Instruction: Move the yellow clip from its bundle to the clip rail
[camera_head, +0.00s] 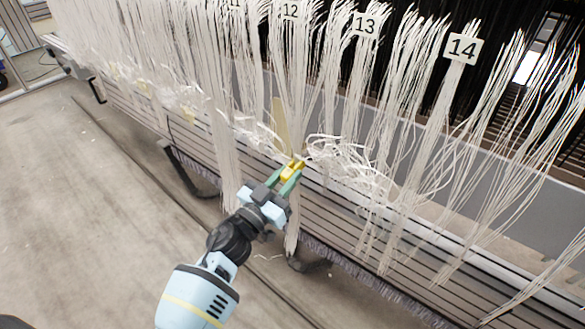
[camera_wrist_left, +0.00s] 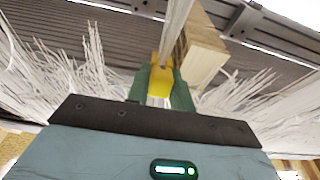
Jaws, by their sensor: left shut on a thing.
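The yellow clip (camera_head: 292,169) is between the green fingers of my left gripper (camera_head: 287,178), at the bundle of white threads (camera_head: 291,85) below the tag 12. In the left wrist view the yellow clip (camera_wrist_left: 162,72) sits between the two green fingers of the left gripper (camera_wrist_left: 162,90), and the white bundle runs up from it. The gripper is shut on the clip. I cannot tell whether the clip still grips the threads. My right gripper is not in view. I cannot make out for certain which part is the clip rail.
Number tags 13 (camera_head: 366,24) and 14 (camera_head: 462,48) hang on other white thread bundles to the right. A tangle of loose white threads (camera_head: 345,158) lies just right of the gripper. A wooden block (camera_wrist_left: 203,55) stands close to the clip. The floor at left is clear.

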